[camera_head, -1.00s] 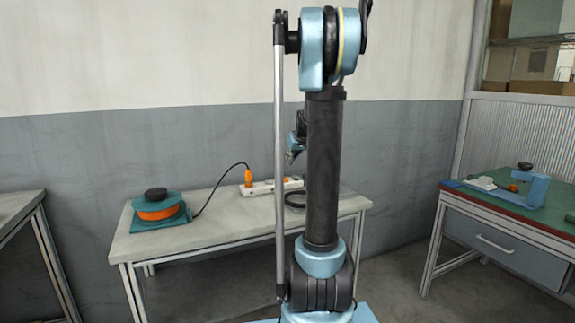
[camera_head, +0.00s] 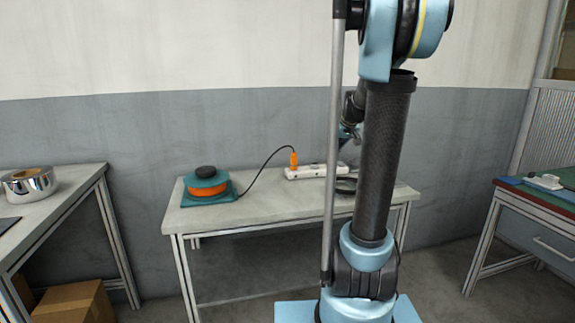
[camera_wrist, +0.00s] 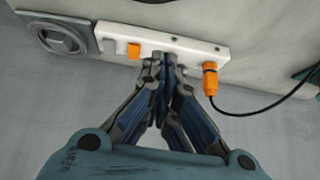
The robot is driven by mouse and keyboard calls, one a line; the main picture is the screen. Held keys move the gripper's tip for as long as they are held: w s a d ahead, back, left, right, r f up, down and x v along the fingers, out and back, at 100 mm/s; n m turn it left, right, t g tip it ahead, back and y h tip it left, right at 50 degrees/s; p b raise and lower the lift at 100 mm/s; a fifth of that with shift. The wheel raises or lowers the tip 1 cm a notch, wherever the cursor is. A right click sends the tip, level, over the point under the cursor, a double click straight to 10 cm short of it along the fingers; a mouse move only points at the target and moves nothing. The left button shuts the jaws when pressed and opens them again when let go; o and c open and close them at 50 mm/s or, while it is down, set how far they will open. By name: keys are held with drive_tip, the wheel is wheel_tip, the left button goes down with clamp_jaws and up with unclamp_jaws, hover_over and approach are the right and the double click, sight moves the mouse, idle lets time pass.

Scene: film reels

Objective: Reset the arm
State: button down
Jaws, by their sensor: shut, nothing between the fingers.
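My arm stands folded upright in front of the middle table in the head view. My gripper (camera_wrist: 164,62) shows in the wrist view with its fingers together and nothing between them. In that view the fingertips overlap the edge of a white power strip (camera_wrist: 190,43); I cannot tell whether they touch it. An orange plug (camera_wrist: 210,80) with a black cable sits at the strip's right end. In the head view the gripper is mostly hidden behind my arm.
The middle table (camera_head: 255,218) holds a teal and orange reel device (camera_head: 208,187), the power strip (camera_head: 304,172) and a dark round part (camera_head: 346,186). A left table (camera_head: 60,206) carries a shiny metal ring (camera_head: 28,185). A cardboard box (camera_head: 72,303) is on the floor. A green-topped bench (camera_head: 535,200) stands right.

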drive_tip(key=s+a+f+g, duration=0.1)
drive_tip(key=s+f, duration=0.4)
drive_tip(key=s, duration=0.7)
drive_tip(key=s+a+f+m+g+h, duration=0.1)
drive_tip(key=s+f, duration=0.5)
drive_tip(key=s, duration=0.7)
drive_tip(key=s+a+f+m+g, duration=0.1)
drive_tip(key=s+f, duration=0.4)
drive_tip(key=s, duration=0.8)
drive_tip(key=shift+s+a+f+g+h, duration=0.15)
drive_tip(key=shift+s+a+g+h, duration=0.2)
drive_tip(key=shift+a+g, duration=0.7)
drive_tip(key=shift+w+a, duration=0.1)
drive_tip(key=shift+w, duration=0.05)
drive_tip(key=shift+w+f, duration=0.2)
drive_tip(key=shift+w, duration=0.25)
